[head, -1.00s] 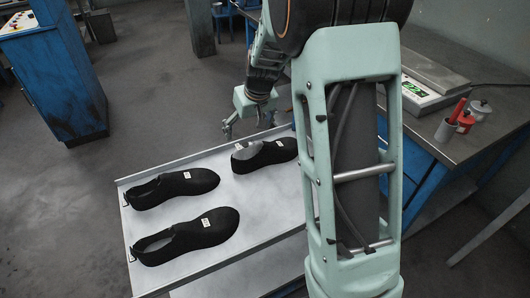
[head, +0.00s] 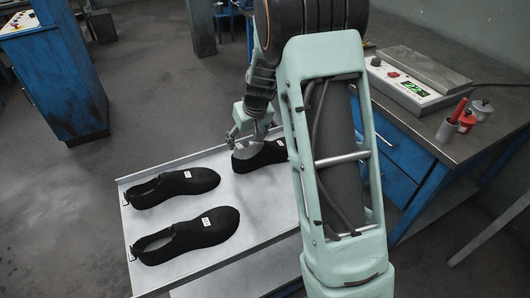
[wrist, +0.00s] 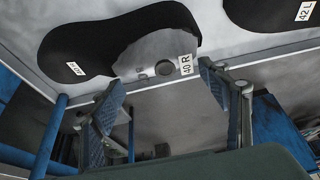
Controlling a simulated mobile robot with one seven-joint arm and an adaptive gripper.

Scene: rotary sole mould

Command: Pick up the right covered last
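A black covered last (head: 262,158) with a bare grey top lies at the tray's far right; my arm hides part of it. In the wrist view the same last (wrist: 95,42) shows a "40 R" tag on its grey part and a second white tag on the black cover. My gripper (head: 249,138) is right above its grey part in the head view. In the wrist view my gripper (wrist: 160,108) is open, its fingers spread on either side of the grey end, with nothing held between them. I cannot tell whether a finger touches it.
Two more black covered lasts, one (head: 172,188) behind the other (head: 188,237), lie on the left of the pale tray (head: 262,235). One tagged "42 L" (wrist: 265,12) shows in the wrist view.

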